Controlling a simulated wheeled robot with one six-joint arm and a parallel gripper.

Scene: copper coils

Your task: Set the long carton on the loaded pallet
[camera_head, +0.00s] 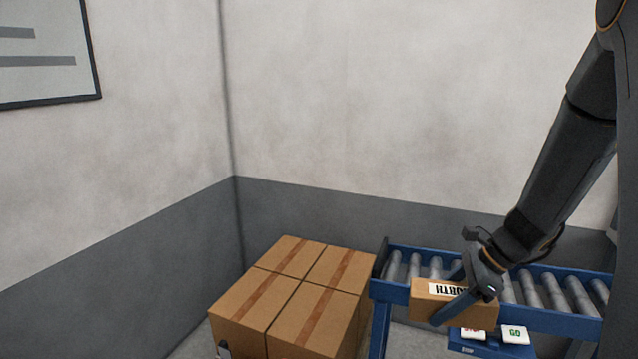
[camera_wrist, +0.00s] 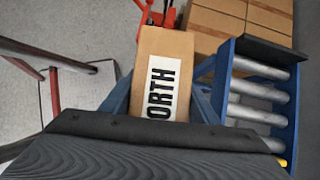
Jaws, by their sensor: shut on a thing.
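The loaded pallet's brown cartons (camera_head: 300,308) stand at the left of the conveyor in the head view, with taped flat tops. They also show in the wrist view (camera_wrist: 215,25) at the top. The pallet under them is not clearly visible.
A blue roller conveyor (camera_head: 545,318) runs to the right, and its dark end stop (camera_head: 380,258) stands beside the stacked cartons. A blue panel with labelled plates (camera_head: 495,347) sits below it. Red equipment (camera_wrist: 165,15) shows behind the carton. Walls close the corner behind.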

